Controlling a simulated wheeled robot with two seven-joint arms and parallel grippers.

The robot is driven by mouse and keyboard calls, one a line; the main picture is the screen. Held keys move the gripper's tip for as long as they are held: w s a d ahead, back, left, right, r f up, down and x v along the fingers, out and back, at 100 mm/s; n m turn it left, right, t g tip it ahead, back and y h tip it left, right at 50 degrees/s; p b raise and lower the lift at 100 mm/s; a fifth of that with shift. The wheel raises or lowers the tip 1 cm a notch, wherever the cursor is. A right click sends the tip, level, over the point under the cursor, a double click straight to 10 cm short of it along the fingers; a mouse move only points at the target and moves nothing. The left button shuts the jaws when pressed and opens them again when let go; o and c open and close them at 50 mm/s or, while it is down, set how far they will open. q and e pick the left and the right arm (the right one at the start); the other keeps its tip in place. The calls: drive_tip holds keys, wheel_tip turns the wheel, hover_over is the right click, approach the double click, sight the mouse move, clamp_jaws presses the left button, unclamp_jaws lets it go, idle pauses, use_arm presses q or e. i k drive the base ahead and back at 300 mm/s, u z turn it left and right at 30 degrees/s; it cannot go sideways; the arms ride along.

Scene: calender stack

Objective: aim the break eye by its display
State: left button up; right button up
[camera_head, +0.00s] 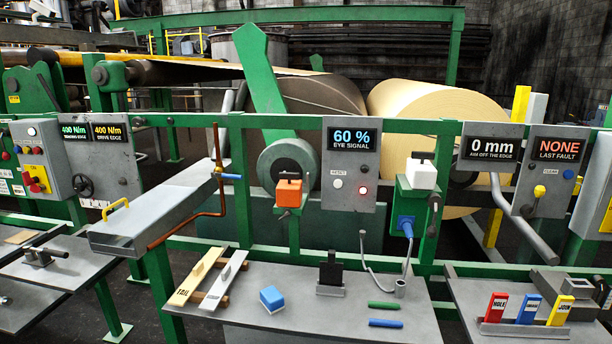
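The eye signal display (352,138) reads 60 % on a grey panel (349,203) at the centre of the green rail. A pale button labelled RESET and a lit red lamp show on that panel. An orange box (289,192) with a black handle sits on a bracket left of the panel. A white box (421,175) with a black top sits on a green bracket to its right, with a blue connector (406,226) and cable below. I cannot tell which box is the break eye. Neither of my grippers is in view.
Another display (490,148) reads 0 mm, aim off the edge; the fault display (559,148) reads NONE. The grey bench (250,318) holds a blue block (272,299), a black upright piece (330,272) and green and blue sticks. Large paper rolls (437,140) stand behind the rail.

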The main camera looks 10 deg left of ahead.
sight(289, 189)
drive_tip(key=z, duration=0.55)
drive_tip(key=i, duration=0.65)
drive_tip(key=z, duration=0.3)
